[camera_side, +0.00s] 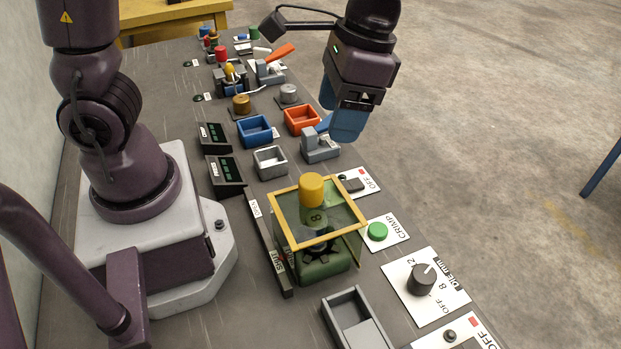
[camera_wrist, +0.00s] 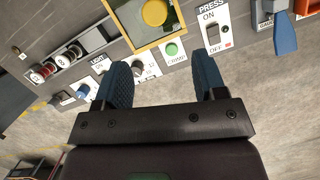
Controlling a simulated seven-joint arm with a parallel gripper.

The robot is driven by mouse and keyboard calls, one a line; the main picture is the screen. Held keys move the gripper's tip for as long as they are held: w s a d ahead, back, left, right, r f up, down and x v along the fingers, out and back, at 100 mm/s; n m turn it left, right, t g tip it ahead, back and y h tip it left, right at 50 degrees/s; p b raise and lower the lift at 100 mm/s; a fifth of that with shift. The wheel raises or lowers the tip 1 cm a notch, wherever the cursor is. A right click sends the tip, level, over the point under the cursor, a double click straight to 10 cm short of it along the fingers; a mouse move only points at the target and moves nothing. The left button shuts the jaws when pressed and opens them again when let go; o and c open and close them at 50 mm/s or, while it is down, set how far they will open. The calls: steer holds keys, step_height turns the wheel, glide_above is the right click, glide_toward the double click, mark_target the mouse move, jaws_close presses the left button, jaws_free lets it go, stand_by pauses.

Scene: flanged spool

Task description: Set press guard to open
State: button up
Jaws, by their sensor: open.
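The press guard (camera_side: 325,244) is a yellow-framed box with clear greenish panels. In the side view it stands around the green press (camera_side: 322,268), whose yellow top (camera_side: 312,188) rises through the frame. A rail (camera_side: 268,245) along its left side is marked OPEN at the far end and SHUT at the near end. The guard is around the press, towards the SHUT end. Its yellow frame also shows at the top of the wrist view (camera_wrist: 135,46). My gripper (camera_side: 341,130) is open and empty, with blue fingers, above and behind the guard; it shows in the wrist view (camera_wrist: 165,62).
The green CRIMP button (camera_side: 377,231), the press ON/OFF switch (camera_side: 352,184) and a dial (camera_side: 422,279) lie right of the guard. A grey tray (camera_side: 355,322) is in front. Blue (camera_side: 255,131) and orange (camera_side: 302,121) bins and a grey clamp (camera_side: 320,145) stand behind.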

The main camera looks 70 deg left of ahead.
mark_target(311, 180)
steer(key=shift+g+y, duration=0.3)
steer(key=shift+g, duration=0.4)
steer(key=x, duration=0.8)
steer(key=d+x, duration=0.1)
steer(key=x, duration=0.3)
steer(key=shift+w+f, duration=0.2)
steer(key=shift+f, duration=0.1)
jaws_close()
steer(key=a, duration=1.3)
steer(key=shift+w+a+r, duration=0.1)
steer(key=shift+a, duration=0.05)
